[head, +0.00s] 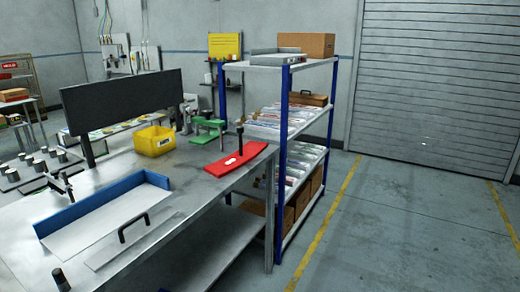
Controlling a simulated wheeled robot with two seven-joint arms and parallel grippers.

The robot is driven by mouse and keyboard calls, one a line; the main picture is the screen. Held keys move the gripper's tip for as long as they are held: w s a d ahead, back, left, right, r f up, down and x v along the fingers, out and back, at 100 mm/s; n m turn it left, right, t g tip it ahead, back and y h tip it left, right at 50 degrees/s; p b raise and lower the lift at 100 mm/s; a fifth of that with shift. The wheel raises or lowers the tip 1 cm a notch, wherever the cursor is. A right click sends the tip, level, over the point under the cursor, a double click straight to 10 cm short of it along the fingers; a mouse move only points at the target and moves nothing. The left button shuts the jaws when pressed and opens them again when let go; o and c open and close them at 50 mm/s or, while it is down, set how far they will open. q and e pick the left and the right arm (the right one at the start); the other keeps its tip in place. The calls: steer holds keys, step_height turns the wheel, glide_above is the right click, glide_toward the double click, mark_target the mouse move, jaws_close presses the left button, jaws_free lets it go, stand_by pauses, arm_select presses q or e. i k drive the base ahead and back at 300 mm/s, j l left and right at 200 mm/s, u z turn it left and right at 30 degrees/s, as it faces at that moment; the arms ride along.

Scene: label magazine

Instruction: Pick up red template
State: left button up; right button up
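The red template (236,160) is a flat red plate with a dark upright handle and a small white mark. It lies on the metal workbench (190,190) near its right end, close to the shelf rack. Neither of my grippers shows in the head view.
A yellow bin (154,140), a green fixture (207,130) and a blue-edged tray (105,212) stand on the bench. A dark panel (124,101) rises behind. A blue-post shelf rack (283,130) stands right of the bench. Open floor (400,225) lies further right.

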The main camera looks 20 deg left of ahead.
mark_target(246, 154)
steer(key=i+u, duration=0.1)
steer(key=i, duration=0.55)
steer(key=i+l+u, duration=0.15)
steer(key=i, duration=0.55)
steer(key=i+l+u, duration=0.2)
steer(key=i+u, duration=0.25)
steer(key=i+l+u, duration=0.9)
steer(key=k+j, duration=0.05)
steer(key=j, duration=0.05)
